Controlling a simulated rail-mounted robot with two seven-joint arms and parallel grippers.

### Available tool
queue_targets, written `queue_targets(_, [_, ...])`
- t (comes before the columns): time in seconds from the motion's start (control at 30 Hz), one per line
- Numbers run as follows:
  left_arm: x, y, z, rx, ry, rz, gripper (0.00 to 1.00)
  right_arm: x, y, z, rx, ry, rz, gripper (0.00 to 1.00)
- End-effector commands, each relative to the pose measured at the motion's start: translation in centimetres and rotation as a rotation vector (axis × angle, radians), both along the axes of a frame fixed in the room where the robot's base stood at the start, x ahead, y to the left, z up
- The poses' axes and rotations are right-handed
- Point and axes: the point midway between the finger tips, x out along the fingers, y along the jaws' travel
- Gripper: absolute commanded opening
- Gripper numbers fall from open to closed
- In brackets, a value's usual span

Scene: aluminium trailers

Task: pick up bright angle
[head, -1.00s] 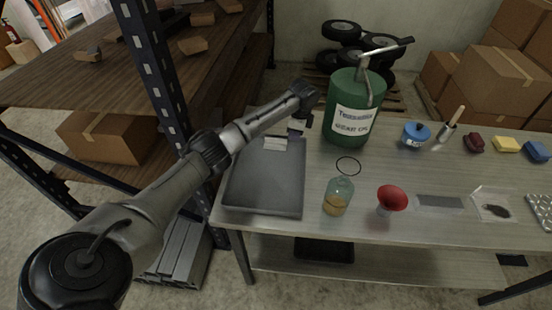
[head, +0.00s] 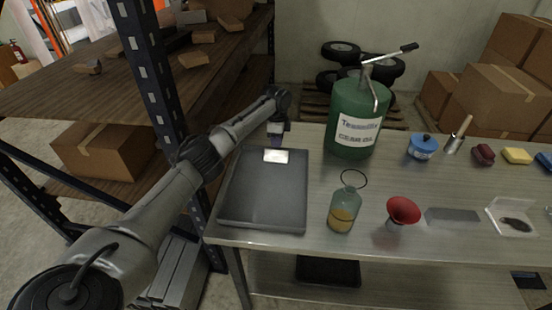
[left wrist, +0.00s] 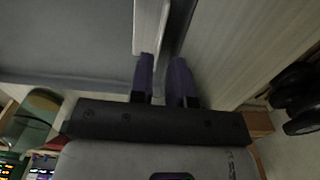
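The bright angle (head: 276,156) is a short, shiny pale metal piece near the far edge of the dark grey tray (head: 262,205). In the left wrist view the angle (left wrist: 149,22) shows as a pale strip at the top. My left gripper (head: 276,140) is just behind and above the angle in the head view. In the left wrist view its two purple fingers (left wrist: 163,75) stand apart with a narrow gap. The left finger's tip overlaps the angle's near end; whether they touch is unclear. My right gripper is not in view.
A green gear oil canister (head: 354,118) stands right of the tray. A glass bottle (head: 342,210), a red funnel (head: 402,211) and a blue tin (head: 422,147) are farther right on the workbench (head: 340,258). A dark shelf post (head: 147,75) rises at the left.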

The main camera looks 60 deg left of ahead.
Motion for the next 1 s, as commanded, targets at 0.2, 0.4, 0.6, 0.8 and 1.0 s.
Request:
queue_targets(0.2, [0.0, 0.0, -0.7, 0.000, 0.001, 0.000, 0.17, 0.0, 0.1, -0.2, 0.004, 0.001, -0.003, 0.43])
queue_targets(0.4, [-0.1, 0.0, -2.8, 0.000, 0.001, -0.001, 0.17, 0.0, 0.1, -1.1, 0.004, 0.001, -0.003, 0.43])
queue_targets(0.6, [-0.2, 0.1, -5.3, 0.000, 0.001, 0.000, 0.17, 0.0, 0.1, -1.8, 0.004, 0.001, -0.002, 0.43])
queue_targets(0.8, [-0.2, 0.1, -5.5, 0.001, -0.001, 0.000, 0.17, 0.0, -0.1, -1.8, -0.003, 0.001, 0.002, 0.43])
queue_targets(1.0, [-0.2, 0.0, -5.5, 0.001, -0.001, 0.000, 0.05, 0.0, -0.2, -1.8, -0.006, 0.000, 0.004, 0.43])
